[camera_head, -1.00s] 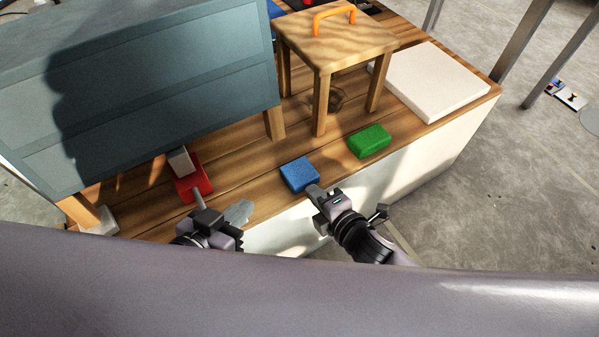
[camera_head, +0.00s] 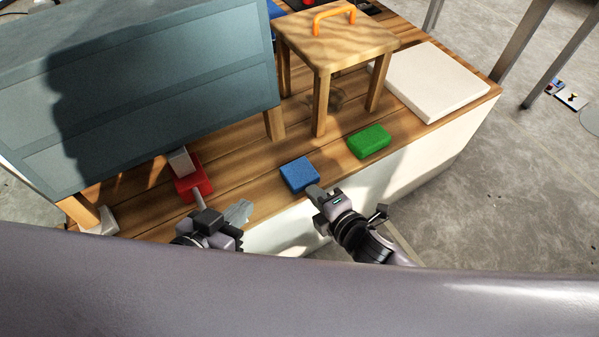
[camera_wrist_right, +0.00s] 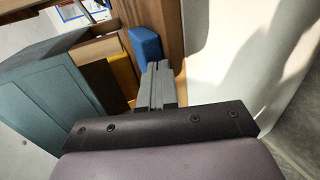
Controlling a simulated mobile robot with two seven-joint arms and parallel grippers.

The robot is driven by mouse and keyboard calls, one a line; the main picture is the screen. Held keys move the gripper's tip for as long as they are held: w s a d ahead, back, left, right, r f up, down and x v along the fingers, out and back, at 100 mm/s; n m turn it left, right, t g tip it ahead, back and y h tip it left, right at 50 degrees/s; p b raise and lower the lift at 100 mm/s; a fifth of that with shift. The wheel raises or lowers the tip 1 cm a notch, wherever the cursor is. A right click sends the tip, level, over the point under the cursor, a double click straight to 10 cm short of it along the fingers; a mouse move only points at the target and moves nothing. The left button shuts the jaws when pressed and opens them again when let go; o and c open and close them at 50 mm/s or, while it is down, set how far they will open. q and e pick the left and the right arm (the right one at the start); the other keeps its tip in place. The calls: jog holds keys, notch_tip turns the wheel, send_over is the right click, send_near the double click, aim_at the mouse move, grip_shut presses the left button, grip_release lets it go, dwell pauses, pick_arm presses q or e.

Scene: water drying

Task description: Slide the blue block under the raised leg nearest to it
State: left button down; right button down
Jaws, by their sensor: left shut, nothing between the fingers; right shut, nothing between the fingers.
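The blue block (camera_head: 300,174) lies flat near the front edge of the wooden deck (camera_head: 240,180). It also shows in the right wrist view (camera_wrist_right: 146,44). The teal cabinet (camera_head: 160,100) stands behind and to the left, and its front right leg (camera_head: 274,123) is the nearest leg to the block. My right gripper (camera_head: 314,191) is shut and empty, its tip at the block's front right side; whether they touch I cannot tell. In the right wrist view its fingers (camera_wrist_right: 157,68) point at the block. My left gripper (camera_head: 240,211) is shut and empty near the red block.
A red block (camera_head: 193,184) with a white piece (camera_head: 180,160) lies at left. A green block (camera_head: 369,141) lies right of the blue one. A wooden stool (camera_head: 340,45) with an orange handle and a white slab (camera_head: 437,80) stand behind. Bare deck lies between blue block and leg.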

aim_at(300, 172)
jog(key=shift+w, duration=0.1)
dwell(0.4)
jog(key=shift+w+a, duration=0.75)
jog(key=shift+w, duration=0.2)
jog(key=shift+w, duration=0.1)
jog(key=shift+w+a+b, duration=0.45)
jog(key=shift+w+a, duration=0.25)
jog(key=shift+w, duration=0.2)
jog(key=shift+w+a, duration=0.1)
jog(key=shift+w+a+b, duration=0.4)
jog(key=shift+w+a, duration=0.25)
jog(key=shift+w, duration=0.25)
